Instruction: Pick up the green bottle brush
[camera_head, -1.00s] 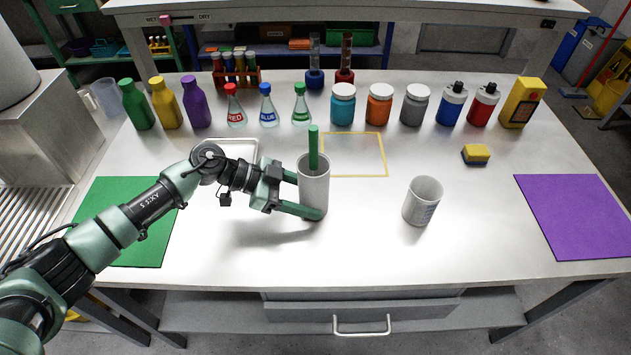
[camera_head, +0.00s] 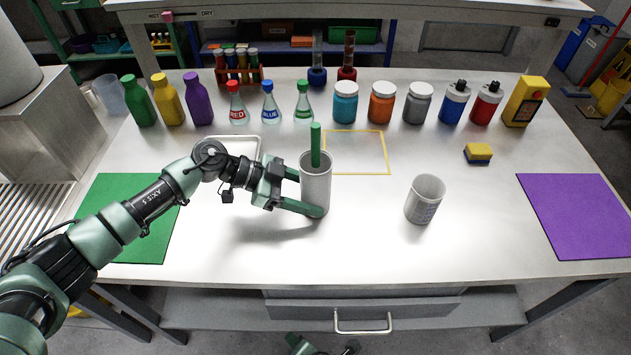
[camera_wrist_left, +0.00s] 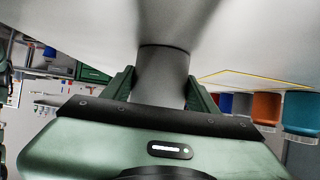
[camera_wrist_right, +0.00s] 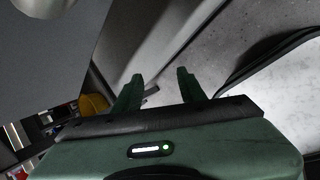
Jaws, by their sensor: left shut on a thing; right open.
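The green bottle brush (camera_head: 315,144) stands upright in a tall grey cylindrical holder (camera_head: 316,186) on the white table; only its green handle shows above the rim, and the rest is hidden inside. The left wrist view shows the grey holder (camera_wrist_left: 162,75) between both fingers. My right gripper (camera_wrist_right: 158,90) is open and empty in the right wrist view; in the head view a part of it (camera_head: 305,345) shows below the table's front edge.
Several bottles, flasks and jars line the back. A green mat (camera_head: 105,190) and purple mat (camera_head: 580,215) lie at the sides.

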